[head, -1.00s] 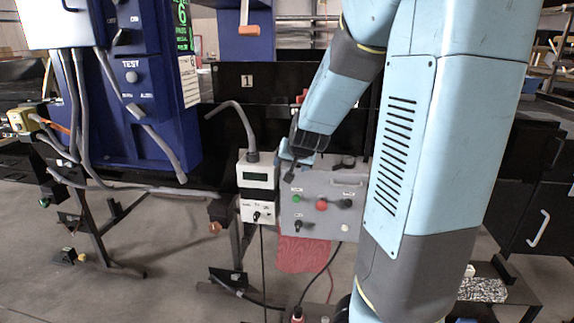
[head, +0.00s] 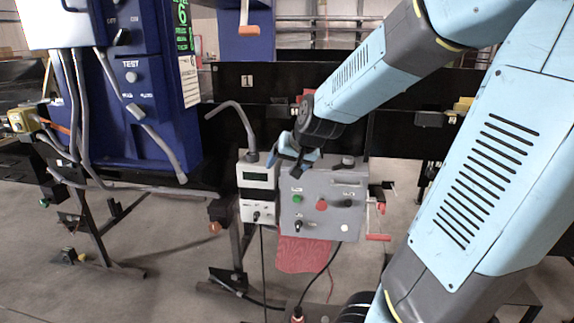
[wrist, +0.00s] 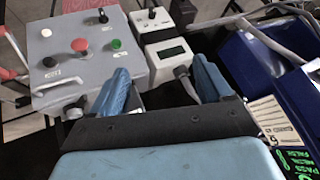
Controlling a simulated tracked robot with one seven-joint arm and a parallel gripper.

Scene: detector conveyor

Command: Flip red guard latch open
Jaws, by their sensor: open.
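A grey control box (head: 320,205) stands low in the middle of the head view, with green and red buttons, dark knobs and a white button on its front. Red parts (head: 378,237) show beside its right side, and a red piece also shows at the left edge of the wrist view (wrist: 8,73). I cannot tell whether either is the guard latch or what state it is in. My gripper (head: 286,160) is above the box's upper left corner. In the wrist view my gripper (wrist: 161,70) has its blue fingers apart, with nothing held between them.
A white meter box (head: 257,175) with a display adjoins the grey box's left side, under a bent grey pipe (head: 238,115). A blue test cabinet (head: 150,100) with hanging conduits stands to the left. A dark conveyor rail (head: 250,95) runs behind. A red cloth (head: 303,255) hangs below.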

